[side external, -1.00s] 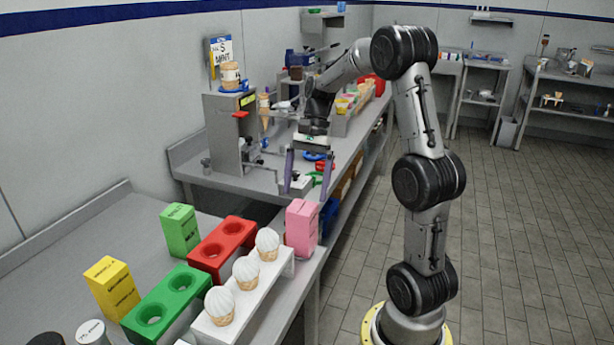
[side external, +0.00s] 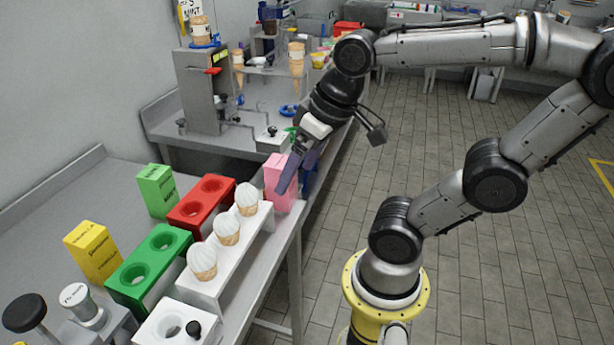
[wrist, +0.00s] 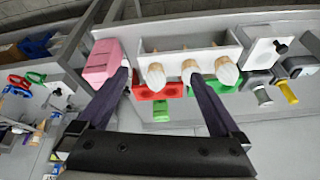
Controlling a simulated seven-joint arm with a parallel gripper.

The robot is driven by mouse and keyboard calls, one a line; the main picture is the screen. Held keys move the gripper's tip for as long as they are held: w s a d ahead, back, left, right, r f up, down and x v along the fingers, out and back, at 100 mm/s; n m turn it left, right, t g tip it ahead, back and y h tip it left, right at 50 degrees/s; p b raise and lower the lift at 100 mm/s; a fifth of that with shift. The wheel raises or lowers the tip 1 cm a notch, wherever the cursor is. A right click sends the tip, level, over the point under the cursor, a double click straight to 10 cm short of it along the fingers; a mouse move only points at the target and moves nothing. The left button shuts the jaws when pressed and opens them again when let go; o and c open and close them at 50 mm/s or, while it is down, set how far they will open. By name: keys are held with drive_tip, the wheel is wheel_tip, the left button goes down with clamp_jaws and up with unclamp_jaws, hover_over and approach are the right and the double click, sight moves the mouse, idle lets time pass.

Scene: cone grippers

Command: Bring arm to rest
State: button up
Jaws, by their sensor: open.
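My gripper (side external: 298,172) hangs from the bent arm near the pink carton (side external: 275,180), at the right edge of the counter in the side view. In the wrist view its two dark fingers (wrist: 158,82) are spread wide with nothing held between them. The pink carton (wrist: 104,60) shows beside the left finger there; I cannot tell if they touch. Three ice cream cones with white tops (side external: 227,230) stand in the white holder (side external: 262,240), and they also show beyond the fingers in the wrist view (wrist: 190,70).
A red holder (side external: 178,216) and a green holder (side external: 123,282) have empty round holes. Green (side external: 157,190) and yellow (side external: 93,250) cartons stand behind them. A grey dispenser (side external: 200,90) stands on the back counter.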

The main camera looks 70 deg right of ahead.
drive_tip(key=shift+s+a+f+n+t, duration=0.3)
drive_tip(key=shift+s+n, duration=0.15)
drive_tip(key=shift+n, duration=0.15)
drive_tip(key=shift+s+a+f+n+t, duration=0.15)
drive_tip(key=shift+s+a+n+t, duration=0.1)
drive_tip(key=shift+s+n, duration=0.3)
drive_tip(key=shift+w, duration=0.1)
idle(0.4)
